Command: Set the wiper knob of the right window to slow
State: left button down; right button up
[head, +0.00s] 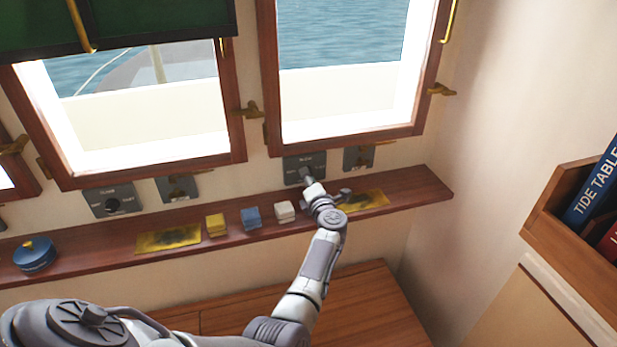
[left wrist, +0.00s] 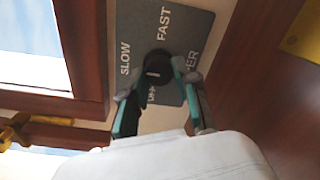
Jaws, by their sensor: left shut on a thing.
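The right window's wiper plate (head: 291,163) is a grey panel under the right window (head: 340,110), largely behind my gripper in the head view. In the left wrist view the plate (left wrist: 195,25) reads SLOW at left, FAST at upper right and OFF below the knob, with WIPER partly covered. The round black knob (left wrist: 157,62) has a small pale mark on its face, near its lower side towards OFF. My left gripper (head: 308,181) is at the knob. In the left wrist view its fingers (left wrist: 155,78) are closed on either side of the knob. My right gripper is out of view.
A wooden ledge (head: 420,192) runs below the plates, holding yellow, blue and white blocks (head: 285,211) and a blue pot (head: 34,256). Another wiper plate (head: 113,200) is under the left window. A bookshelf (head: 570,215) stands at right.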

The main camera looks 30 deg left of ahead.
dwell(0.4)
pick_arm(q)
jog(key=c, duration=0.9)
grip_release()
jog(key=shift+o, duration=0.2)
